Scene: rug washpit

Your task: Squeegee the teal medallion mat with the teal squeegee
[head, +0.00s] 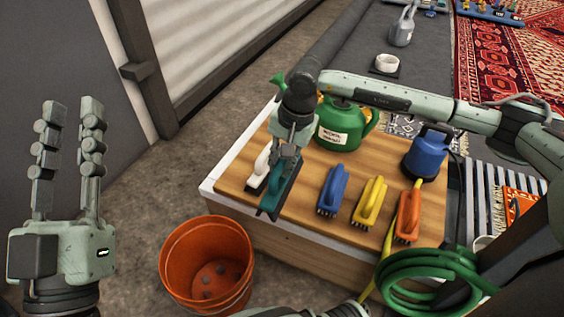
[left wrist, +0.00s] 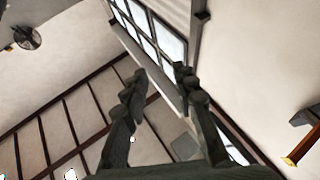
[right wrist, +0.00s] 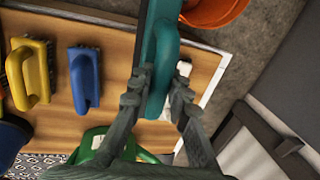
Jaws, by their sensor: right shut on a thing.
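The right wrist view shows the teal handle (right wrist: 163,60) between the fingers of the right gripper (right wrist: 157,92). I cannot tell whether the squeegee touches the bench top. My left gripper (head: 72,128) is open, empty and raised at the left, away from the bench; the left wrist view shows its fingers apart (left wrist: 158,88). I cannot make out a teal medallion mat in these views.
A white-handled tool (head: 262,163) stands close beside the squeegee. Blue (head: 332,188), yellow (head: 370,200) and orange (head: 408,218) brushes stand to its right. A green watering can (head: 343,125) is behind. An orange bucket (head: 206,262) stands on the floor; a green hose (head: 430,270) is at lower right.

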